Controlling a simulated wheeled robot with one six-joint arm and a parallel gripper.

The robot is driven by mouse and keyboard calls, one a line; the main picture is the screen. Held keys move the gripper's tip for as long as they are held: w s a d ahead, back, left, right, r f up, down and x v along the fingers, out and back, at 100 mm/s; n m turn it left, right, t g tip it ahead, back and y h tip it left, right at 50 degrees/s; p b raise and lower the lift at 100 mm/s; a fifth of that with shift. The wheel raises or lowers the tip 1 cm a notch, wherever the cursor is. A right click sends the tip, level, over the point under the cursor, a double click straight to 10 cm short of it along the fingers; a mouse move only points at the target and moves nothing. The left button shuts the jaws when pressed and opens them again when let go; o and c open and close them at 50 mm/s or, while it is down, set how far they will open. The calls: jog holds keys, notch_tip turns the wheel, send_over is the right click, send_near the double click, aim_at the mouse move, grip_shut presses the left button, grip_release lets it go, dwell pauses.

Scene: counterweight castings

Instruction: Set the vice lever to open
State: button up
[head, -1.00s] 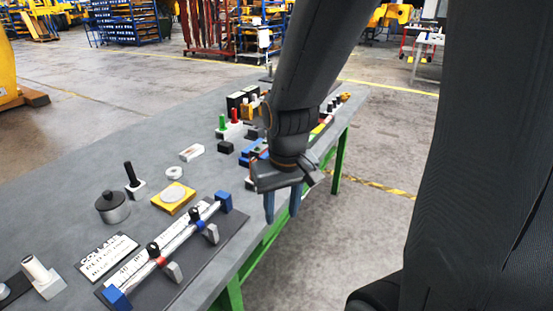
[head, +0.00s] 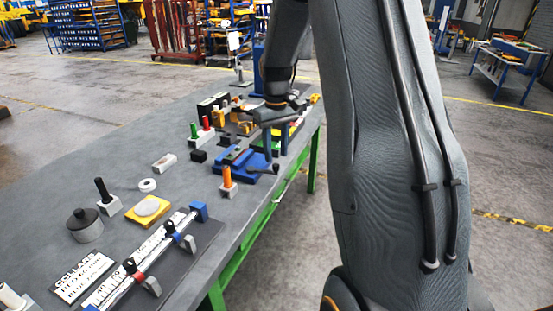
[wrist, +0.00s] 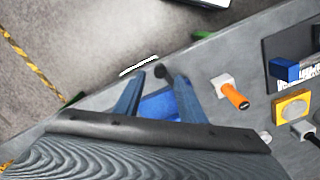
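The blue vice (head: 236,162) sits on the grey bench near its right edge, beyond an orange-handled block. A dark ball knob (head: 275,167), seemingly the end of the vice lever, shows at its right side. My gripper (head: 276,150) is over the right side of the vice, pointing down, with its blue fingers apart. In the wrist view the open gripper (wrist: 157,80) has the vice's blue body (wrist: 158,105) behind and between the fingers. The dark knob (wrist: 160,71) appears between the fingertips, with no visible contact. The lever's shaft is mostly hidden.
The orange handle (head: 227,177) stands upright close to the vice. Red and green handles (head: 200,128) stand farther left. A rail fixture (head: 150,258), a yellow block (head: 148,210) and a dark knobbed pot (head: 84,224) are nearer.

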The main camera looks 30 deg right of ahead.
aim_at(276, 165)
jog(key=shift+f+p, duration=0.5)
jog(key=shift+f, duration=1.5)
grip_shut()
